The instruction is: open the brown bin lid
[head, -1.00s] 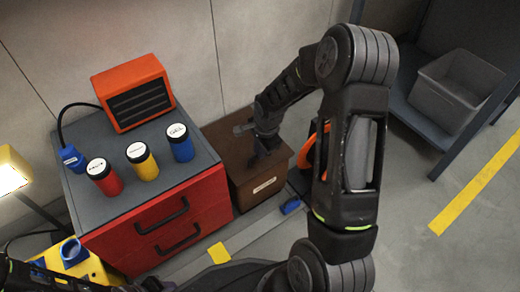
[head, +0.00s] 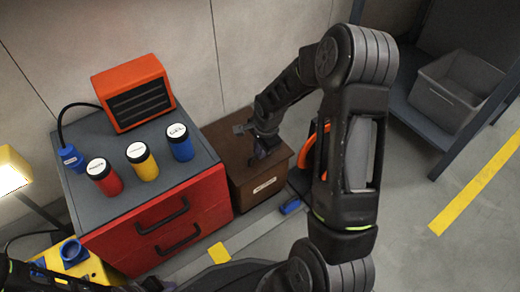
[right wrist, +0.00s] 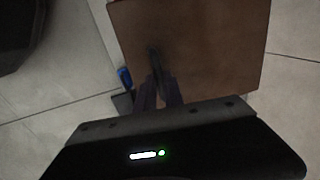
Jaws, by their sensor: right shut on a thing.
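The brown bin (head: 262,186) stands on the floor to the right of the red cabinet, a pale label on its front. Its flat brown lid (head: 226,141) looks down and level in the head view. The lid also fills the upper middle of the right wrist view (right wrist: 215,45). My right gripper (head: 262,152) is over the lid, pointing down. In the right wrist view its fingers (right wrist: 158,82) are close together on a thin dark handle at the lid. The exact contact is too dark to see.
The red cabinet (head: 160,232) stands close on the left, with red, yellow and blue jars and an orange heater (head: 135,93) on top. A blue object (head: 290,206) lies on the floor before the bin. A grey crate (head: 455,90) sits on a shelf at the right.

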